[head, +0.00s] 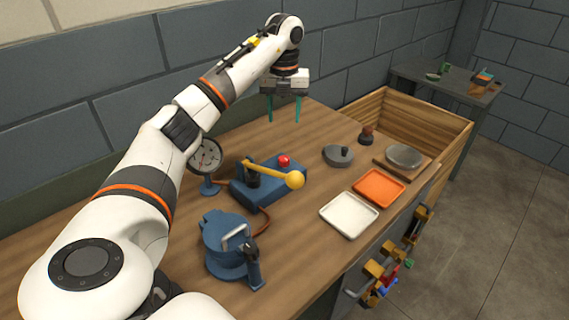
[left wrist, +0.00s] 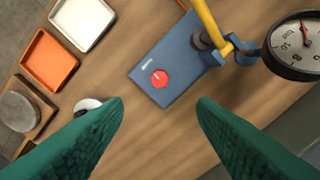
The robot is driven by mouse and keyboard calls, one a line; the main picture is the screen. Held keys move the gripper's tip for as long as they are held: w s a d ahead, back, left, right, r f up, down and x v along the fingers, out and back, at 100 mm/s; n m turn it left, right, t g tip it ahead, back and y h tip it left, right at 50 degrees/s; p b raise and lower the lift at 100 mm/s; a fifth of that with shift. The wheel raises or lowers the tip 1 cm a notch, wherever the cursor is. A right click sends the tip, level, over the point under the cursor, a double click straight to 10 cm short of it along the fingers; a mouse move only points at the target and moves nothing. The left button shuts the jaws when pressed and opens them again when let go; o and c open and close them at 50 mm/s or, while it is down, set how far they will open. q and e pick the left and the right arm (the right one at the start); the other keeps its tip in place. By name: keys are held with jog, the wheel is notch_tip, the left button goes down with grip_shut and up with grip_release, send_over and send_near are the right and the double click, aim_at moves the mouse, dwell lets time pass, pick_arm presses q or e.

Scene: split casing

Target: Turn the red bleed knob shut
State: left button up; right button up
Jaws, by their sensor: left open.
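The red bleed knob (head: 284,161) sits on top of the blue pump base (head: 240,193), near its far end. In the left wrist view the knob (left wrist: 160,79) is a red disc with a small white mark, on the blue base (left wrist: 170,97). A yellow-handled lever (head: 272,175) rises from the same base. My left gripper (head: 284,110) is open and empty, pointing down above the bench beyond the knob. In the left wrist view its green fingers (left wrist: 162,105) are spread wide, with the knob between and ahead of them. My right gripper is out of view.
A dial gauge (head: 206,157) stands left of the base, partly behind my arm. A blue clamp-like device (head: 222,235) stands in front. A white tray (head: 349,214), an orange tray (head: 379,187) and a grey lidded piece (head: 338,155) lie right. A wooden crate (head: 440,117) stands behind.

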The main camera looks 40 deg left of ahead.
aim_at(284, 158)
pick_arm(q)
notch_tip(284, 158, down, 13)
jog(key=shift+s+d+f+p, duration=0.15)
jog(key=shift+p, duration=0.4)
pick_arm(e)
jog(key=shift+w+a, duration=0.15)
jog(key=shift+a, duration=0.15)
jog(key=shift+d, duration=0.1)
pick_arm(q)
jog(key=shift+c, duration=0.9)
jog(key=c, duration=0.8)
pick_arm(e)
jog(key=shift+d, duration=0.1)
